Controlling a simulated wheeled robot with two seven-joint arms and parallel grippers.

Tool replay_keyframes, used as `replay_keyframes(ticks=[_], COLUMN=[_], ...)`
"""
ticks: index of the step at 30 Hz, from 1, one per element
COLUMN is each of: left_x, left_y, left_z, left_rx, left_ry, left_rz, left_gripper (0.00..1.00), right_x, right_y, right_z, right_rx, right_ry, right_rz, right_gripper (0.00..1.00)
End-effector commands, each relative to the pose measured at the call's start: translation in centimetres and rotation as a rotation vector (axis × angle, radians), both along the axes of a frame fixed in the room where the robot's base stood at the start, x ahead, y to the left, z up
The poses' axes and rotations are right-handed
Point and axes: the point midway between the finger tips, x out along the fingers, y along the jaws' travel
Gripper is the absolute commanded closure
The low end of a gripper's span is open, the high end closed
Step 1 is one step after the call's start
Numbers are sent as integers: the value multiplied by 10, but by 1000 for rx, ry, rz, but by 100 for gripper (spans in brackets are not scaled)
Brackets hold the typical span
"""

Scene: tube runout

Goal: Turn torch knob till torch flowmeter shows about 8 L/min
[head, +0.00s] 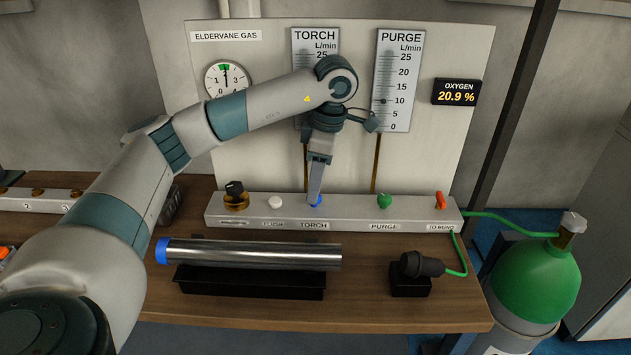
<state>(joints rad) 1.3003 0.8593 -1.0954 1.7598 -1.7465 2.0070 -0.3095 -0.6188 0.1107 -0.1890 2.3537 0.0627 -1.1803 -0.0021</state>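The torch knob (316,203) is blue and sits on the white manifold above the TORCH label. My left gripper (315,198) points down right at the knob and covers most of it. I cannot tell whether its fingers are closed on the knob. The torch flowmeter (315,45) is on the white panel; its top and the 25 mark show, but my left arm hides its lower scale and any float. My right gripper is not in view.
The purge flowmeter (397,85) has its float near 10. A steel tube (250,254) lies on a black cradle in front. A green gas cylinder (535,285) stands right.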

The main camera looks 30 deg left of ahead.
Motion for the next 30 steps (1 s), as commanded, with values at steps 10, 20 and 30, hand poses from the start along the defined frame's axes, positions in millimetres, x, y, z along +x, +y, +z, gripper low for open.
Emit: replay_keyframes(ticks=[10,20,30], left_x=[0,0,0], left_y=[0,0,0], left_z=[-14,-14,-14], left_rx=[1,0,0], left_ry=[1,0,0], left_rz=[-1,-1,-8], left_gripper=[61,77,93], right_x=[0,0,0], right_y=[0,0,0], right_z=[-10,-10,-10], right_rx=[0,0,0], right_ry=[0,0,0], right_rz=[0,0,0], right_gripper=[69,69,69])
